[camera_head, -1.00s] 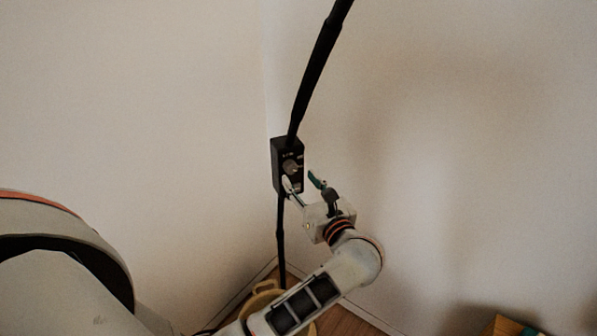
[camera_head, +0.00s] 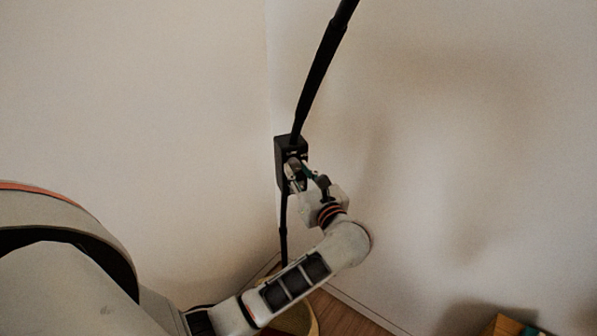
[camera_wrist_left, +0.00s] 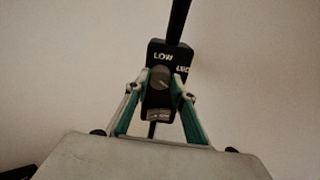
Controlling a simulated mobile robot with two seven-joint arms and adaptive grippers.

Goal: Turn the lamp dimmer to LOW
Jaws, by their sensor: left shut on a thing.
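The lamp dimmer is a black box (camera_head: 281,163) on the dark lamp pole (camera_head: 318,70). In the left wrist view the box (camera_wrist_left: 156,49) carries the word LOW at its top and another, partly hidden label at its right. Its round grey knob (camera_wrist_left: 160,77) sits between my left fingertips. My left gripper (camera_head: 297,173) is shut on the knob, with one finger on either side; it also shows in the left wrist view (camera_wrist_left: 161,84). The fingers hide part of the box's face. I cannot tell where the knob points. My right gripper is not in view.
Pale walls meet in a corner behind the lamp. A yellowish basket (camera_head: 303,318) stands on the wooden floor below my left arm, partly hidden. A wooden piece (camera_head: 508,326) with something green shows at the bottom right.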

